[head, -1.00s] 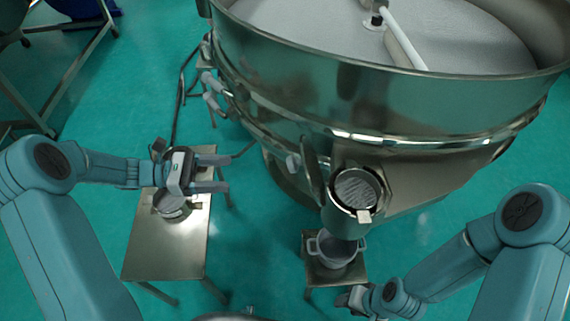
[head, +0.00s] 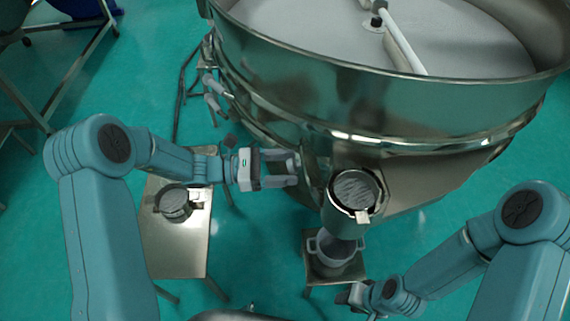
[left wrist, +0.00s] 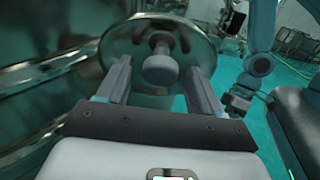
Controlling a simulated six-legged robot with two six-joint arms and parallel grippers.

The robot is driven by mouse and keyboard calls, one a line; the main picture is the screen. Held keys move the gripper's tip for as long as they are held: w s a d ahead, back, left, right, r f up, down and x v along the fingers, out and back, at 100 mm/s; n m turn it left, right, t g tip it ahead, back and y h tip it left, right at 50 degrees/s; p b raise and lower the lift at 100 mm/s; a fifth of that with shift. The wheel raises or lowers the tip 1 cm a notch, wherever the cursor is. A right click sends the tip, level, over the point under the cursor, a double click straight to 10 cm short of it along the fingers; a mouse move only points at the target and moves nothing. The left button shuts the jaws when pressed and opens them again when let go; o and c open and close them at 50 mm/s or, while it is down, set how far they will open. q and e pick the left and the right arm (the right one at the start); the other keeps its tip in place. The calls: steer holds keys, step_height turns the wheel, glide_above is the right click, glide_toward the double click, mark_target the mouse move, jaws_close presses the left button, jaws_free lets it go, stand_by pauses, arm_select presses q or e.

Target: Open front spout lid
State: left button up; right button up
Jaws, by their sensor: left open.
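The front spout lid (left wrist: 125,45) is a shiny round metal disc with a grey knob (left wrist: 160,68) at its centre in the left wrist view. In the head view it is nearly edge-on, left of the spout (head: 343,222), and largely hidden by my left gripper. My left gripper (head: 296,169) is open, its fingers pointing right at the lid. In the left wrist view the knob shows between the two fingers; contact cannot be told. My right gripper (head: 350,296) is low beside the small stand; its jaws are too small to read.
The large metal sieve (head: 400,115) fills the upper right. A grey pot (head: 335,250) stands on a small stand under the spout. A metal side table (head: 178,255) at left carries a round container (head: 174,204).

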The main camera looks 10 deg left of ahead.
mark_target(296, 162)
arm_select(q)
steer(key=shift+w+d, duration=0.1)
steer(key=shift+d, duration=0.05)
jaws_close()
steer(key=d+r+y+p, duration=0.1)
steer(key=d+r+p, duration=0.1)
steer(key=p, duration=0.1)
steer(key=shift+w+r+g+y, duration=0.1)
steer(key=shift+w+g+y, duration=0.1)
steer(key=shift+g+y, duration=0.2)
steer(key=shift+w+d+y+p, duration=0.15)
steer(key=shift+d+y+p, duration=0.2)
steer(key=shift+y, duration=0.05)
jaws_free()
steer(key=shift+a, duration=0.2)
